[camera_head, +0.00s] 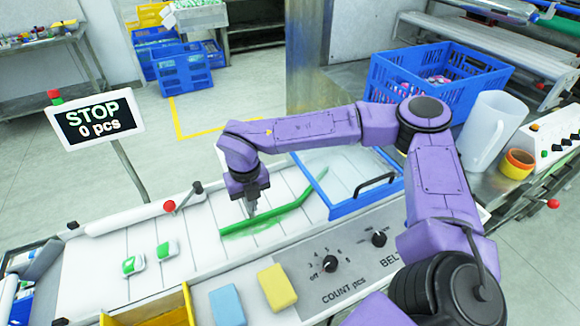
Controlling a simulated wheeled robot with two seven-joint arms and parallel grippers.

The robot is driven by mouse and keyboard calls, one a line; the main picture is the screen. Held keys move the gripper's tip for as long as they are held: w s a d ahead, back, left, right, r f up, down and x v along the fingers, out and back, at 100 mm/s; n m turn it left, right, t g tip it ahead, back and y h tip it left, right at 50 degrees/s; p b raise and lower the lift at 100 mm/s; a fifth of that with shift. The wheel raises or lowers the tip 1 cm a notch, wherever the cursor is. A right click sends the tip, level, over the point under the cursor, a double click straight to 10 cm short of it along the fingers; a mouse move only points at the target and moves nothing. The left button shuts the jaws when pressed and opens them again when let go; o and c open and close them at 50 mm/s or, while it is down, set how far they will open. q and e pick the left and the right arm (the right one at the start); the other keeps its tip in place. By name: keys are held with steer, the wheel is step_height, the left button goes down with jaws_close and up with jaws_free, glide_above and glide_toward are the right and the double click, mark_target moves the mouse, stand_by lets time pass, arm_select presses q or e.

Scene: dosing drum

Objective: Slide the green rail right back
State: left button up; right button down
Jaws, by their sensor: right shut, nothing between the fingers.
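The green rail (288,208) lies slantwise across the white slatted belt, from the lower left up to the right, with a bend near its right end. My right gripper (251,211) points down at the left half of the rail. Its fingers are shut and empty, and their tips are at or just behind the rail. I cannot tell whether they touch it. My left gripper is not in view.
A blue frame with a black handle (376,186) stands right of the rail. Two green-and-white packs (134,264) lie on the belt at left. A control panel (345,268) with knobs, a yellow sponge (277,287) and a blue sponge (227,304) are in front. A sign (94,120) reads "STOP 0 pcs".

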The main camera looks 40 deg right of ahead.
steer(key=shift+w+d+p, duration=0.55)
steer(key=shift+w+d, duration=0.45)
steer(key=shift+w, duration=2.75)
step_height(320, 180, up, 8)
steer(key=s+p, duration=0.1)
steer(key=p, duration=0.5)
steer(key=shift+s+a, duration=0.2)
steer(key=shift+s, duration=0.05)
